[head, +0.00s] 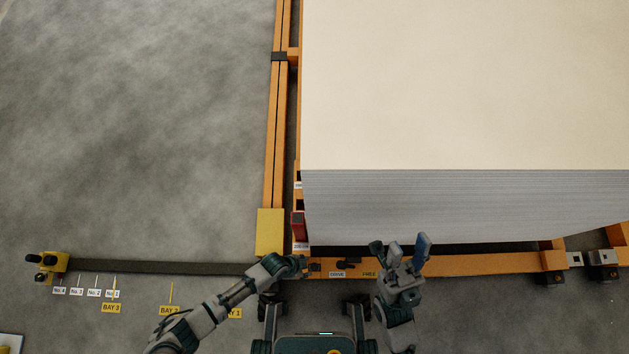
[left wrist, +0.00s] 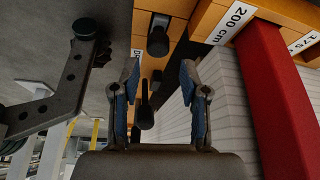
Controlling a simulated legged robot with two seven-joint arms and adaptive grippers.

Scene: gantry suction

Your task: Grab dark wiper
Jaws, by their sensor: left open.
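Two small dark fittings sit on the orange beam by the "DRIVE" label: a dark lever (head: 347,265) and a dark knob (head: 315,267). I cannot tell for sure which is the dark wiper. My left gripper (head: 303,266) is over the beam, beside the knob. In the left wrist view, my left gripper (left wrist: 160,75) is open and empty. A dark rod with a rounded end (left wrist: 145,112) shows between its fingers, apart from both, and a dark block (left wrist: 158,36) shows beyond. My right gripper (head: 400,248) is open and empty, right of the lever.
A tall stack of pale sheets (head: 460,200) fills the right, behind the orange beam (head: 460,264). A red upright (head: 298,226), also in the left wrist view (left wrist: 285,90), and a yellow block (head: 270,232) stand near my left gripper. The grey floor (head: 120,130) at left is clear.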

